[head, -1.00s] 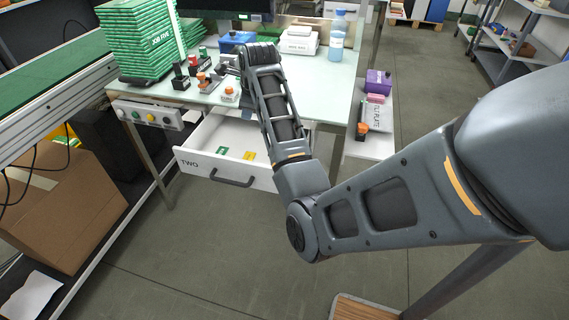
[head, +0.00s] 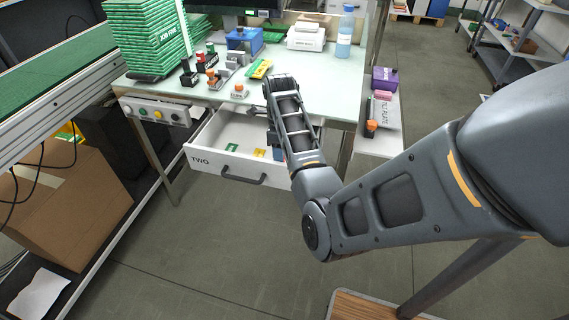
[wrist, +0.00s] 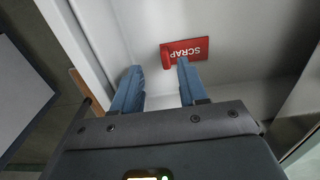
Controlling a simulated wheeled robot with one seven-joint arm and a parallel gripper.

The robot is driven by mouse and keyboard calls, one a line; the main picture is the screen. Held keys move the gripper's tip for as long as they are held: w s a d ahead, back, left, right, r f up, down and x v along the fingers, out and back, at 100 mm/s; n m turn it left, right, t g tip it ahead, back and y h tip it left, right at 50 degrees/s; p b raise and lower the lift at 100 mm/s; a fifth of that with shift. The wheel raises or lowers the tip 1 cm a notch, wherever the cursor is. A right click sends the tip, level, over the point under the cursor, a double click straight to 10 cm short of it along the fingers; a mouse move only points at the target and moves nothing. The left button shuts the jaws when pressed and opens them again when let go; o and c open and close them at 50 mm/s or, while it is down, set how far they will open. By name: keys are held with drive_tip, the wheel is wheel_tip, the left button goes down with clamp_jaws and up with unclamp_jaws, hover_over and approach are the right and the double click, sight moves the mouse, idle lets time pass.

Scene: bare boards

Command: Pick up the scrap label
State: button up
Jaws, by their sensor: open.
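The red scrap label (wrist: 187,50), with white lettering, lies on the pale floor of the open drawer in the wrist view. In the head view it does not show; my arm covers that part of the drawer. My gripper (wrist: 159,64) is open and empty, its two blue fingers pointing toward the drawer floor. The label lies just beyond the right fingertip, which overlaps its lower edge in the picture. I cannot tell the height between them. The drawer marked TWO (head: 201,163) is pulled out below the worktable.
A green label (head: 232,147) and a yellow label (head: 260,153) lie in the drawer's left part. The drawer walls stand close around the gripper. The worktable (head: 318,91) above holds a bottle (head: 344,36), a blue box (head: 243,40) and small parts. A side shelf (head: 378,146) stands at right.

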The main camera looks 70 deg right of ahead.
drive_tip(key=f, duration=0.5)
drive_tip(key=shift+w+d, duration=0.15)
drive_tip(key=shift+d, duration=0.1)
drive_tip(key=shift+r, duration=0.1)
clamp_jaws()
